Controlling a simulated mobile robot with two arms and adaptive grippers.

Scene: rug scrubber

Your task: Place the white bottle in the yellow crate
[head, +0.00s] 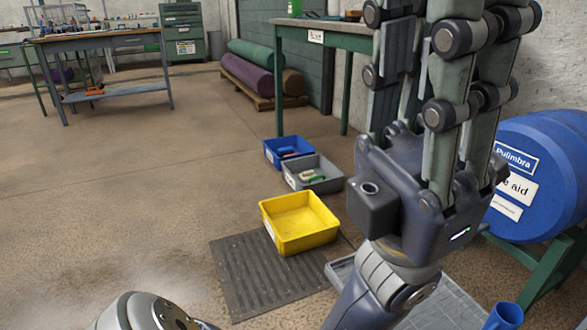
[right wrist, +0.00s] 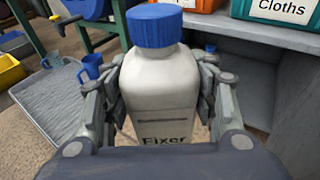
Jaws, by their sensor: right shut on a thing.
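The white bottle (right wrist: 155,85) has a blue cap and the word "Fixer" on its front. It stands between the fingers of my right gripper (right wrist: 160,75), which is shut on it, in the right wrist view. In the head view my right gripper (head: 430,100) rises at the right with its fingers reaching the top edge; I cannot make out the bottle there. The empty yellow crate (head: 300,240) sits on the floor left of and below this gripper, apart from it. Part of the crate also shows at the left edge of the right wrist view (right wrist: 9,72). My left gripper is out of view.
A grey crate (head: 325,184) and a blue crate (head: 270,155) stand behind the yellow one. A blue mug (right wrist: 90,68) is on a grey tray (right wrist: 40,110). Floor at left is clear.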

